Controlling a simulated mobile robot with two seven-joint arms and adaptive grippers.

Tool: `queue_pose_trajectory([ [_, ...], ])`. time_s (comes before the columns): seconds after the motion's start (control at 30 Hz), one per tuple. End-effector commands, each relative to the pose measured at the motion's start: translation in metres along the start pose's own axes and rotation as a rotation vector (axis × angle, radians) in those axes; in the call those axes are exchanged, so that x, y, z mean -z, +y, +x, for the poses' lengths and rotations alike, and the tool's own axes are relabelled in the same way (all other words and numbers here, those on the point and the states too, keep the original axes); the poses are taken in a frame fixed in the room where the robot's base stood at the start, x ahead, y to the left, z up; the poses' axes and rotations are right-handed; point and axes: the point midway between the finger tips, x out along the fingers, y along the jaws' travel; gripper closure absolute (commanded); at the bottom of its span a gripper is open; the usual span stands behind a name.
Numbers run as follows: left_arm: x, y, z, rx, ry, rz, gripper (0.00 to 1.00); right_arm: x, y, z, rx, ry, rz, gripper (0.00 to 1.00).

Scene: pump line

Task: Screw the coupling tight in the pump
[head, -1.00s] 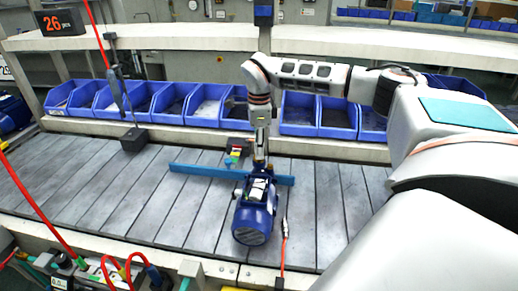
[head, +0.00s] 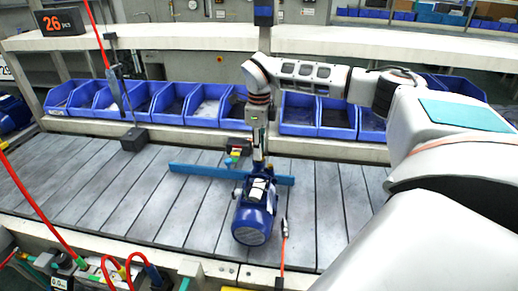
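The blue pump (head: 254,220) lies on the slatted conveyor, its round ribbed end facing the front. A blue bar (head: 205,172) lies across the conveyor just behind it. My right gripper (head: 259,172) points straight down at the back end of the pump. Its fingers are small and partly hidden by the pump, so I cannot tell whether they are open or shut. I cannot make out the coupling; small red, yellow and green parts (head: 235,154) show just left of the gripper. My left gripper is not in view.
Blue bins (head: 206,104) line the back of the conveyor. A dark block (head: 135,139) stands at the back left. A red-hosed tool (head: 285,229) stands right of the pump. Red hoses and fittings lie at the front left. The conveyor's left part (head: 90,185) is clear.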

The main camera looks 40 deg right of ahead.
Motion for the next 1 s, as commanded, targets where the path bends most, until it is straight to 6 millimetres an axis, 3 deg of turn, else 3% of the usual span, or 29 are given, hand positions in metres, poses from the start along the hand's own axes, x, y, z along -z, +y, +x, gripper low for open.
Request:
queue_pose_trajectory([
  [0.33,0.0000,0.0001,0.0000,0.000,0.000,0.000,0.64,0.0001,-0.0001,-0.0001,0.000,0.000,-0.009,0.70],
  [0.67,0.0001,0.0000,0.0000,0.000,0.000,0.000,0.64,0.0000,0.0000,-0.0002,-0.001,0.000,-0.287,0.70],
  [1.0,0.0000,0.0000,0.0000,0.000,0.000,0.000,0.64,0.0000,-0.0001,-0.0002,0.000,0.000,-0.315,0.70],
])
